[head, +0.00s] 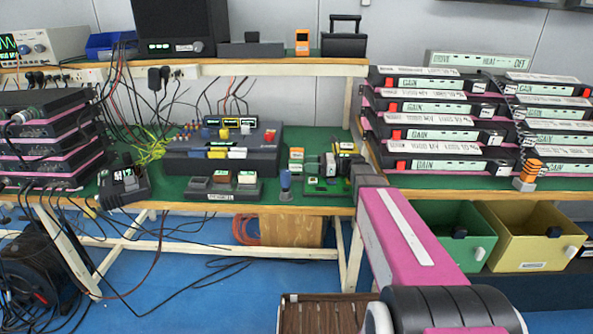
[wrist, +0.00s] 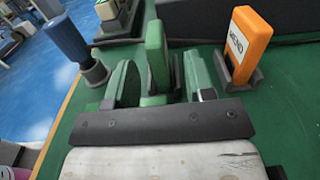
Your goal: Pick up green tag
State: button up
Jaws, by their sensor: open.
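The green tag (wrist: 156,56) stands upright in the wrist view, a slim rounded slab seen nearly edge-on. My gripper (wrist: 160,66) is open, with one finger to the left of the tag and the other to its right. The tag is between the fingers; I cannot tell whether either touches it. In the head view my gripper (head: 338,166) is low over the right part of the green bench top, where the tag is hard to make out among the fingers.
An orange tag (wrist: 244,45) stands in a dark holder to the right in the wrist view. A blue-handled tool (wrist: 66,42) stands in a grey holder at left, near the bench edge. In the head view, a dark console (head: 222,158) is behind and stacked transceivers (head: 440,120) are at right.

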aim_at(296, 160)
jog(key=a, duration=0.5)
jog(key=shift+s+a+r, duration=0.1)
jog(key=shift+a+r, duration=0.2)
jog(key=shift+r, duration=0.1)
grip_shut()
